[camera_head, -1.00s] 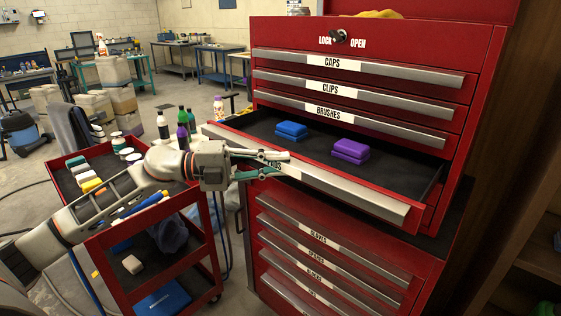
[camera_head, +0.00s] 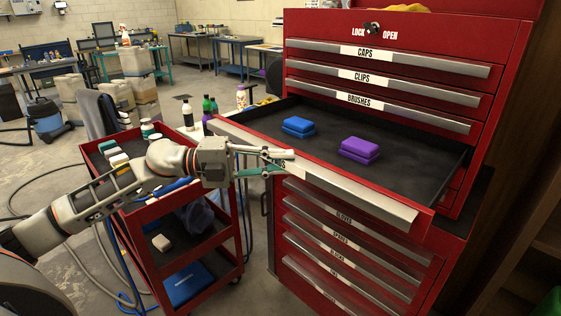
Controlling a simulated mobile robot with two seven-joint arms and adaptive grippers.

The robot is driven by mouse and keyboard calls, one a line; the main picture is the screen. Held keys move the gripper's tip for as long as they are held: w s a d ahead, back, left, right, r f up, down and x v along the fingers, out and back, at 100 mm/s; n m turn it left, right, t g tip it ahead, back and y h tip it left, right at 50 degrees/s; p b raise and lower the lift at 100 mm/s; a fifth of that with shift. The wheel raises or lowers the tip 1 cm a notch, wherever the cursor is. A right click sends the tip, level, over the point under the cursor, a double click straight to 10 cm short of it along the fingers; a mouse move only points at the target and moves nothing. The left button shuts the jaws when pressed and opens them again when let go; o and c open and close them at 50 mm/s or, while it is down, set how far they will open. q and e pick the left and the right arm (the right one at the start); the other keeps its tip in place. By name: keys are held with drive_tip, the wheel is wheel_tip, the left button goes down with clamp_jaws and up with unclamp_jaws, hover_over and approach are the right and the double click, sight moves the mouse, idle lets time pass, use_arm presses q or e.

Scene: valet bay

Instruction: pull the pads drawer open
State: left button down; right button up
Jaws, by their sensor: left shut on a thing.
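The pads drawer (camera_head: 345,193) stands well out of the red tool chest, below the brushes drawer (camera_head: 400,113). Its label is mostly hidden behind my left gripper. Inside on the dark liner lie a blue pad stack (camera_head: 298,127) and a purple pad stack (camera_head: 360,150). My left gripper (camera_head: 284,162) is shut on the drawer's front handle edge, left of its middle. My right gripper is not in view.
A red cart (camera_head: 180,253) with bottles and pads stands close at the left, under my left arm. The caps drawer (camera_head: 420,63) and clips drawer (camera_head: 420,90) above are shut. Lower drawers (camera_head: 350,228) are shut. Workbenches stand far behind.

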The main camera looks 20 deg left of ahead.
use_arm(q)
drive_tip(key=shift+f, duration=0.45)
drive_tip(key=c, duration=2)
unclamp_jaws()
drive_tip(key=shift+w+r, duration=0.1)
drive_tip(key=shift+r, duration=0.1)
drive_tip(key=v, duration=1.2)
